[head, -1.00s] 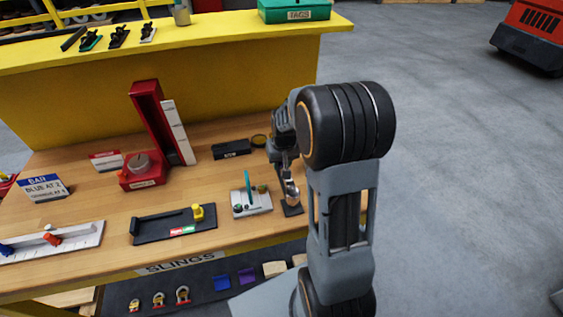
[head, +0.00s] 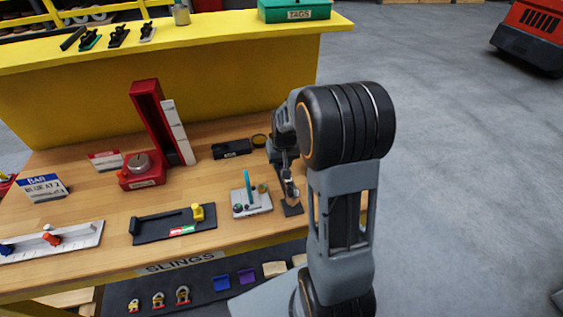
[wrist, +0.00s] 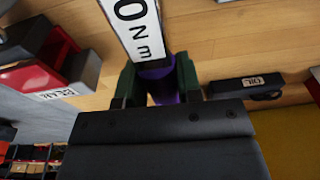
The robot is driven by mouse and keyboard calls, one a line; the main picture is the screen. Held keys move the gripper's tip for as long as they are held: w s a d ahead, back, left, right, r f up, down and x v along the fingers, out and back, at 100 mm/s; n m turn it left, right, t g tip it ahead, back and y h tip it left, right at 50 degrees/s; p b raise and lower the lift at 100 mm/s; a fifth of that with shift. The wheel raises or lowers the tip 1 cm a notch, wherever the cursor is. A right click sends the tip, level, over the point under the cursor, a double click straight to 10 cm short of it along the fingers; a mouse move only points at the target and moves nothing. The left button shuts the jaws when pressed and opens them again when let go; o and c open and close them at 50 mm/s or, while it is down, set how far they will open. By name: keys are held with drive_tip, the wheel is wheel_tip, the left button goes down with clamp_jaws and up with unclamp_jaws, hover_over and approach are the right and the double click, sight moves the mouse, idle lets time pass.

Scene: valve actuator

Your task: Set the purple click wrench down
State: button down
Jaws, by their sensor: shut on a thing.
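The purple click wrench (wrist: 163,90) shows in the wrist view between the green-padded fingers of my gripper (wrist: 157,80), which is shut on it. A white label with black print (wrist: 132,22) stretches from the wrench's place to the top edge of the view. In the head view my gripper (head: 288,180) is at the right end of the wooden bench, mostly hidden by my own arm. I cannot make out the wrench there, nor whether it touches the bench. A small dark pad (head: 293,209) lies on the bench just below the gripper.
A grey plate with a teal upright pin (head: 249,190) stands just left of the gripper. A black labelled block (head: 231,149) lies behind it. A black tray with a yellow knob (head: 172,223), a red base with a round dial (head: 140,170) and a tall red holder (head: 157,120) stand farther left.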

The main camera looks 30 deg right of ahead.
drive_tip(key=shift+f+b, duration=0.8)
drive_tip(key=shift+f, duration=0.2)
drive_tip(key=c, duration=0.7)
unclamp_jaws()
drive_tip(key=r, duration=0.4)
drive_tip(key=s+r, duration=0.1)
drive_tip(key=r, duration=0.4)
drive_tip(key=s+r, duration=0.1)
drive_tip(key=r, duration=0.3)
drive_tip(key=shift+r, duration=0.35)
drive_tip(key=shift+w, duration=0.1)
drive_tip(key=s, duration=0.1)
drive_tip(key=s+a+f, duration=0.1)
drive_tip(key=s+f, duration=0.1)
drive_tip(key=shift+s+a+f, duration=0.25)
drive_tip(key=shift+s+a, duration=0.1)
drive_tip(key=shift+s, duration=0.05)
drive_tip(key=shift+s+a+r+n+t, duration=0.15)
drive_tip(key=shift+s+a+n+t, duration=0.25)
drive_tip(key=shift+s+a, duration=1.1)
drive_tip(key=shift+s+a+r+n+t, duration=0.15)
drive_tip(key=shift+s+a+n+t, duration=0.25)
drive_tip(key=shift+s+a, duration=1.1)
drive_tip(key=shift+s+a+r+n+t, duration=0.15)
drive_tip(key=shift+s+a+n+t, duration=0.45)
drive_tip(key=shift+s, duration=1.6)
